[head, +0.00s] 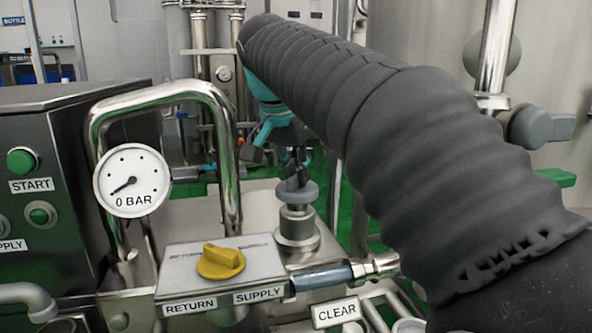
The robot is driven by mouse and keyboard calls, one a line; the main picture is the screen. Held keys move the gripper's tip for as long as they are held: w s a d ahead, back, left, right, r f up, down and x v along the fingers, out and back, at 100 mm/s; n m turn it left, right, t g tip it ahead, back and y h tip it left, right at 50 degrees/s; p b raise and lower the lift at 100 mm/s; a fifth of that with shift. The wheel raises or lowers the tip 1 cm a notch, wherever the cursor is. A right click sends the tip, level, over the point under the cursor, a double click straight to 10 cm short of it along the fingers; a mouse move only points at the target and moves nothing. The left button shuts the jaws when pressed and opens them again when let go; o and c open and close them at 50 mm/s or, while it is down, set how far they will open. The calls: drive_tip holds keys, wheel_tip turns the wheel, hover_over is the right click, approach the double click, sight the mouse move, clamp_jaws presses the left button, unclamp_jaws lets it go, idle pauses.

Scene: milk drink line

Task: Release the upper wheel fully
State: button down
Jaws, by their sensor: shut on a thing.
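The upper wheel looks to be the small grey wheel (297,196) on a steel fitting (297,230) behind the yellow-knobbed valve box. My gripper (294,172) comes down on it from above, its dark fingers closed at the wheel's hub. The finger contact is small and partly hidden by the gripper itself. My sleeved arm covers much of the right and upper middle of the view. The wheel sits level on the fitting.
A gauge (131,180) reads 0 BAR beside a bent steel pipe (222,130). A yellow knob (221,262) sits on a box labelled RETURN and SUPPLY. A control cabinet (70,130) stands left. A steel tank rises behind right.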

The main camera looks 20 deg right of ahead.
drive_tip(key=n+t+y+p, duration=0.1)
drive_tip(key=n, duration=0.3)
drive_tip(key=shift+s+d, duration=0.1)
drive_tip(key=shift+d, duration=0.05)
drive_tip(key=shift+n+y+p, duration=0.8)
drive_tip(key=shift+n+y, duration=0.2)
drive_tip(key=shift+n, duration=1.2)
drive_tip(key=c, duration=1.2)
unclamp_jaws()
drive_tip(key=v, duration=1.2)
drive_tip(key=shift+s+f, duration=0.1)
